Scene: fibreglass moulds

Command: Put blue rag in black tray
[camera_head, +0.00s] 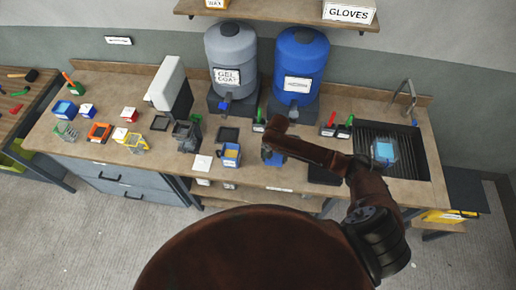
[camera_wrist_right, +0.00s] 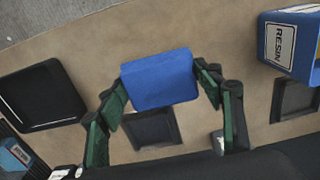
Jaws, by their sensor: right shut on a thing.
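The blue rag (camera_wrist_right: 158,80) is a folded, flat block held between the green fingers of my right gripper (camera_wrist_right: 160,92) in the wrist view. In the head view my right gripper (camera_head: 272,150) is over the bench near its front edge, with a bit of blue rag (camera_head: 273,160) showing below it. A black tray (camera_wrist_right: 42,95) lies to the left of the rag in the wrist view, apart from it. In the head view the black tray (camera_head: 324,176) is right of the gripper, partly hidden by my arm. My left gripper is not in view.
A blue resin container (camera_wrist_right: 288,45) stands close by; in the head view it is left of my gripper (camera_head: 230,158). A small dark square (camera_wrist_right: 152,130) lies beyond the rag. Behind stand grey (camera_head: 232,55) and blue (camera_head: 302,60) drums. A sink (camera_head: 410,150) is at right.

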